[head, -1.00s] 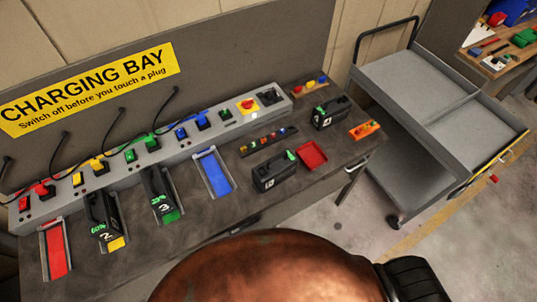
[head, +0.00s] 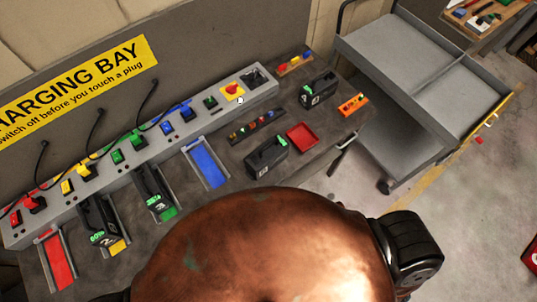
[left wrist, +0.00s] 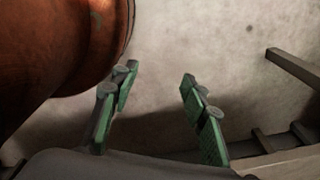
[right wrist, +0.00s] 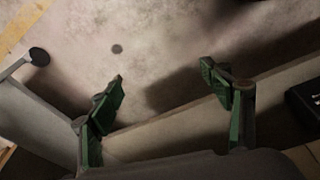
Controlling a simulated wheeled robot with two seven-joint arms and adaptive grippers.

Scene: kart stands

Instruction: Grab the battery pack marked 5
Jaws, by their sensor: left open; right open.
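Several black battery packs are in the head view. One marked 2 (head: 97,222) sits in the yellow slot and one marked 3 (head: 153,190) in the green slot. Two more stand loose on the bench: one in the middle (head: 267,160) and one farther back right (head: 318,92); their numbers are too small to read, so I cannot tell which is marked 5. My left gripper (left wrist: 158,100) is open and empty above the floor in the left wrist view. My right gripper (right wrist: 165,95) is open and empty in the right wrist view. Neither gripper shows in the head view.
The red slot (head: 57,262) and blue slot (head: 207,165) are empty. A charging strip (head: 140,160) with plugs and cables runs along the bench back. A red tray (head: 302,136) and an orange holder (head: 353,104) lie near the loose packs. A grey cart (head: 410,130) stands right.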

